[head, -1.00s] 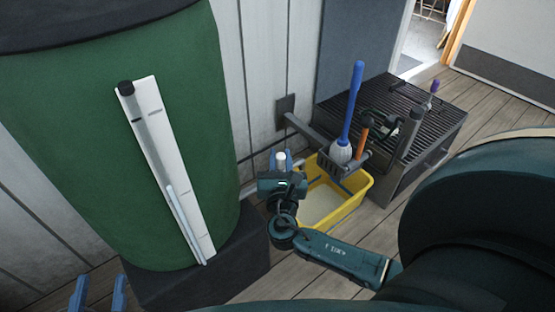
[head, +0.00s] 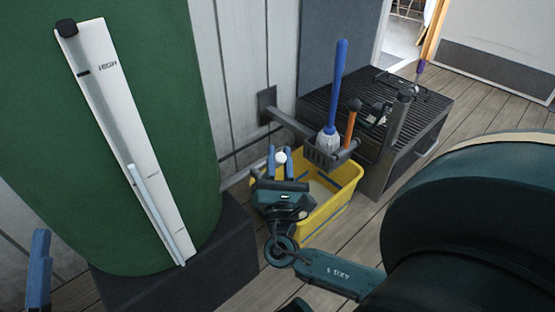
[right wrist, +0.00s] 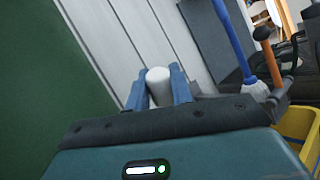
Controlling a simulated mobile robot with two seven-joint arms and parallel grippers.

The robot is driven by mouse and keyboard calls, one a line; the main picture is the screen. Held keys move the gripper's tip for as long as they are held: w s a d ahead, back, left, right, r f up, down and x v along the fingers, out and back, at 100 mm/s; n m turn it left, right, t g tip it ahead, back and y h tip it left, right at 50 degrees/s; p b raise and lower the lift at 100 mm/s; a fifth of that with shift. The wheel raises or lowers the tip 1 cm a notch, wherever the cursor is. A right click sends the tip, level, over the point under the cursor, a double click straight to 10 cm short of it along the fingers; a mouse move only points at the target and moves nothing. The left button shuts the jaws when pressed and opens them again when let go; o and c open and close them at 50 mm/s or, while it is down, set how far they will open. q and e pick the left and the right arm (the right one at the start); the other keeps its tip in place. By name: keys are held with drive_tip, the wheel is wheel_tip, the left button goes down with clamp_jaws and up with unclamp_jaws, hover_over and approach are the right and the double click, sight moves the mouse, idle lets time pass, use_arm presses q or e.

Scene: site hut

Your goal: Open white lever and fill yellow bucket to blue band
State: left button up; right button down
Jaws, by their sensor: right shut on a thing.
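The white lever (head: 281,156) shows as a pale rounded end between the blue fingers of my right gripper (head: 279,164). In the right wrist view, the same gripper (right wrist: 158,92) is shut on the white lever (right wrist: 158,82), with one finger on each side. The yellow bucket (head: 335,220) stands on the floor just right of and behind this gripper, which hides its left part. A blue band (head: 325,188) shows on its inside wall. Its inside looks pale; I cannot tell the water level. My left gripper (head: 39,268) shows only partly at the left edge.
A large green barrel (head: 165,150) with a white gauge strip (head: 115,110) stands on a dark block (head: 215,262) at left. A rack (head: 328,158) above the bucket holds a blue-handled brush (head: 337,95) and an orange-handled tool (head: 352,125). A dark slatted bench (head: 400,150) stands behind.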

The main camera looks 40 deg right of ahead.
drive_tip(key=shift+r, duration=0.15)
drive_tip(key=c, duration=1.2)
unclamp_jaws()
drive_tip(key=shift+c, duration=0.2)
